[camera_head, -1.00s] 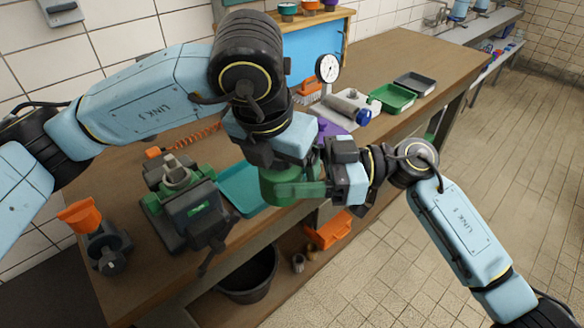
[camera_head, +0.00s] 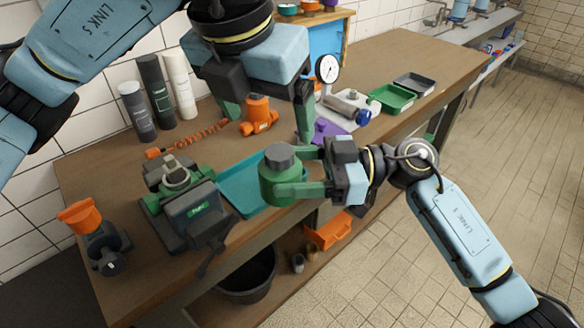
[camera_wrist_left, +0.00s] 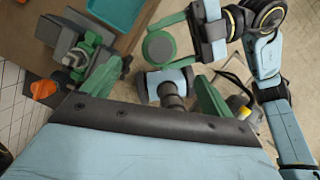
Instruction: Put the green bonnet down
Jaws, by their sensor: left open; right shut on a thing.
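The green bonnet (camera_head: 280,188) is a round green body with a dark grey knob on top. My right gripper (camera_head: 298,178) is shut on it from the right and holds it upright above the bench's front edge, by the teal tray (camera_head: 236,178). In the left wrist view the bonnet (camera_wrist_left: 158,47) shows as a green disc beside the right gripper's fingers. My left gripper (camera_head: 268,122) is open and empty, above and behind the bonnet, its green fingers spread and pointing down. Its fingers also show in the left wrist view (camera_wrist_left: 155,86).
An orange fitting (camera_head: 258,115) stands behind. Bottles (camera_head: 157,92) line the wall. A dark bucket (camera_head: 248,280) and orange bin (camera_head: 328,230) sit below. The bench's right part is mostly clear.

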